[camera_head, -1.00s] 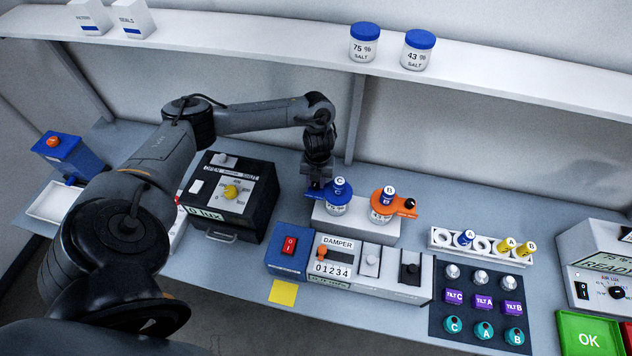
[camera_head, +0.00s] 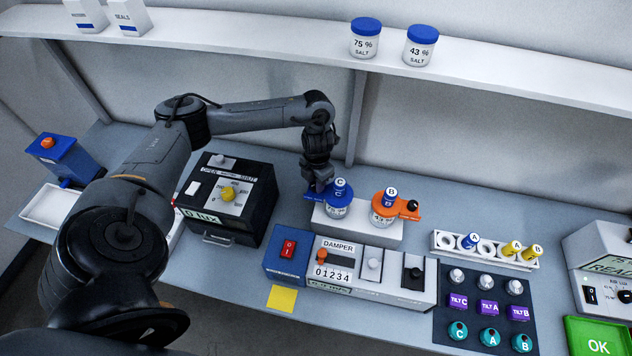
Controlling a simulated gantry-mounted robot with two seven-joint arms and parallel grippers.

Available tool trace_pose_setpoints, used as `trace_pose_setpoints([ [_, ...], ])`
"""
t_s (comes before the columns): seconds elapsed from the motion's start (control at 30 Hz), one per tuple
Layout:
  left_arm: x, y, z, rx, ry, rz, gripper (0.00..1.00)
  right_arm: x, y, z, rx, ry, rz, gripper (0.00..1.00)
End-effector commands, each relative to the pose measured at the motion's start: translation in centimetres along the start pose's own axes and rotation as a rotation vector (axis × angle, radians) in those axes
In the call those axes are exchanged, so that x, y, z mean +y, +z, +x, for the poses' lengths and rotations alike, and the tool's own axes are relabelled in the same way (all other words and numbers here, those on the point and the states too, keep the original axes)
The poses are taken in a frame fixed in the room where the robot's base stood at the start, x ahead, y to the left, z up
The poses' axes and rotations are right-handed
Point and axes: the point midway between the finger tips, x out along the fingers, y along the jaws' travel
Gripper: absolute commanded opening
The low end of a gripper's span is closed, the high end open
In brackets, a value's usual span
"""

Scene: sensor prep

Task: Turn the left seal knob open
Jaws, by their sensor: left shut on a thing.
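The left jar with its blue seal (camera_head: 338,200) stands on a white block (camera_head: 350,229), with a blue cap marked C on top. My left gripper (camera_head: 318,190) reaches down from above at the left side of this blue seal. It is shut on the seal's knob, which the fingers mostly hide, so I cannot tell the knob's turn. My right gripper is not in view.
The damper box (camera_head: 338,248) with switches stands in front of the block. A black lux box (camera_head: 228,195) stands left. A white rack (camera_head: 487,251) with capped vials and a dark mat (camera_head: 485,305) with several small parts lie right. A shelf runs above.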

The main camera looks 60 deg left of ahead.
Motion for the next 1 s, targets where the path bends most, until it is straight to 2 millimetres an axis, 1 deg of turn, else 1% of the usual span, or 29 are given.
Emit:
trace_pose_setpoints([
  [0.5, -0.06, 0.0, -0.16, 0.0, -0.002, 0.02, 0.0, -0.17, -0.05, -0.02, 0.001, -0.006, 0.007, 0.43],
  [0.53, -0.06, 0.0, -0.16, 0.0, -0.001, 0.02, 0.35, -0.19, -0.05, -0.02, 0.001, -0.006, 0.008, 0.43],
  [0.67, -0.04, 0.0, -0.13, -0.001, -0.001, 0.019, 0.55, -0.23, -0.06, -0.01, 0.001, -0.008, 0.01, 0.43],
  [1.0, -0.01, 0.02, -0.26, -0.001, 0.0, 0.018, 0.56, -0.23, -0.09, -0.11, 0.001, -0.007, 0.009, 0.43],
])
